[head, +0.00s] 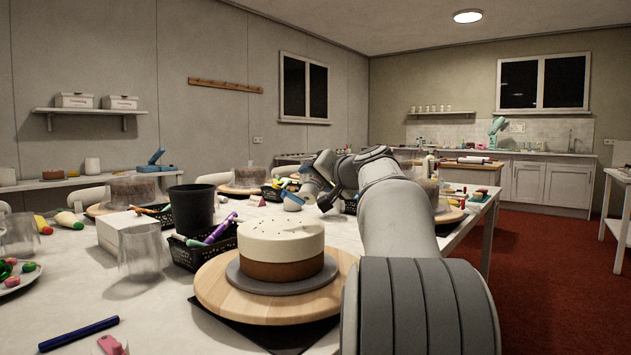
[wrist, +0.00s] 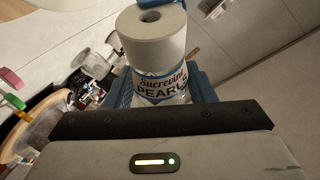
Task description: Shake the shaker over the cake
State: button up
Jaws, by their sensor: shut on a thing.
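The cake (head: 281,244), with a white top and brown base, sits on a grey disc on a round wooden turntable (head: 215,296) in the near middle of the table. Its top shows a few small dark specks. The shaker (wrist: 158,50) has a white cap with a hole and a label reading PEARLS. My gripper (wrist: 163,88) is shut on the shaker, with blue fingers on both sides of it. In the head view my gripper (head: 308,192) is beyond the cake and to its right, apart from it. The shaker is hard to make out there.
A dark cup (head: 192,209), a black basket (head: 187,254) with coloured tubes and a clear tumbler (head: 143,251) stand left of the cake. Other cakes under clear covers (head: 131,187) stand further back.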

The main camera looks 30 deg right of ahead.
aim_at(314, 181)
jog(key=shift+r, duration=0.1)
jog(key=p, duration=0.3)
jog(key=shift+w+d+r+m, duration=0.15)
jog(key=shift+w+d+m, duration=0.15)
jog(key=shift+w+d, duration=0.05)
jog(key=shift+w+d+g+y+p, duration=0.2)
jog(key=shift+w+g+y+p, duration=0.15)
jog(key=shift+p, duration=0.4)
jog(key=shift+w+d+f+m+g+p, duration=0.35)
jog(key=shift+f+m+p, duration=0.1)
jog(key=shift+p, duration=0.65)
jog(key=shift+d+f, duration=0.1)
jog(key=shift+f, duration=0.35)
jog(key=shift+s+a+b, duration=0.7)
jog(key=shift+s+a, duration=0.2)
jog(key=shift+a, duration=0.2)
jog(key=shift+s+a+b, duration=0.7)
jog(key=shift+s+a, duration=0.2)
jog(key=shift+a, duration=0.2)
jog(key=shift+a+r+n+b, duration=0.1)
jog(key=shift+r+n+b, duration=0.15)
jog(key=shift+b, duration=1)
jog(key=shift+r, duration=0.1)
